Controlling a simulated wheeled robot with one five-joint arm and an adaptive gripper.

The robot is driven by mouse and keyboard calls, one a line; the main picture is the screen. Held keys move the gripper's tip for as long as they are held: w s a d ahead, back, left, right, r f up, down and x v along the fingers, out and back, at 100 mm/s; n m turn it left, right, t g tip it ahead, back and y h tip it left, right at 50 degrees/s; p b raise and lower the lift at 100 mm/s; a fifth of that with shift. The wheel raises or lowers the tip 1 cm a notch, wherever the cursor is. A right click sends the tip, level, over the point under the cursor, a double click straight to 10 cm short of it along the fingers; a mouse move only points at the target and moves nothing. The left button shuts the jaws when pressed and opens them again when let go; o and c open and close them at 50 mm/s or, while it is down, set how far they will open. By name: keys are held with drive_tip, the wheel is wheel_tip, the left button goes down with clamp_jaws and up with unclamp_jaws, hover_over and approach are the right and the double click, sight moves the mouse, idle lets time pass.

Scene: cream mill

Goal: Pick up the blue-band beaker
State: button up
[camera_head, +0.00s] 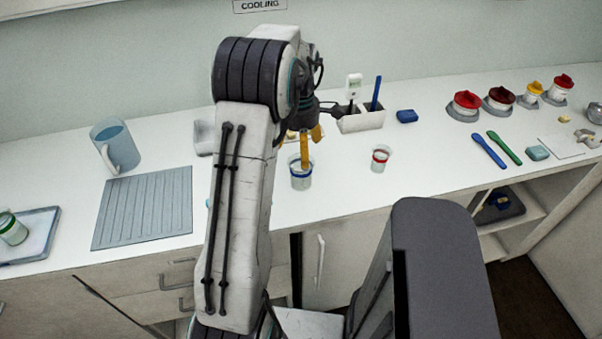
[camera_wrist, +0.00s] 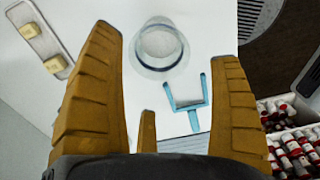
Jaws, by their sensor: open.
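The blue-band beaker (camera_head: 301,182) stands upright on the white counter, a clear cup with a blue band. In the wrist view the beaker (camera_wrist: 160,65) shows from above, its round mouth beyond the palm and between the two long fingers. My gripper (camera_head: 304,140) is above it, yellow fingers pointing down; one finger overlaps the beaker's rim in the head view. The gripper (camera_wrist: 168,48) is open, with clear gaps on both sides of the beaker. I cannot tell whether any finger touches it. My arm hides part of the counter left of the beaker.
A red-band beaker (camera_head: 380,159) stands to the right. A white holder (camera_head: 361,121) is behind. A teal forked piece (camera_wrist: 186,102) lies near the beaker. A ribbed grey mat (camera_head: 146,207) and a blue jug (camera_head: 115,143) are left. Counter between the two beakers is clear.

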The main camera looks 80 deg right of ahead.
sight(301, 168)
drive_tip(key=shift+s+f+p, duration=0.15)
drive_tip(key=shift+f+p, duration=0.65)
drive_tip(key=shift+f, duration=2.9)
drive_tip(key=shift+d, duration=0.1)
drive_tip(key=c, duration=1.2)
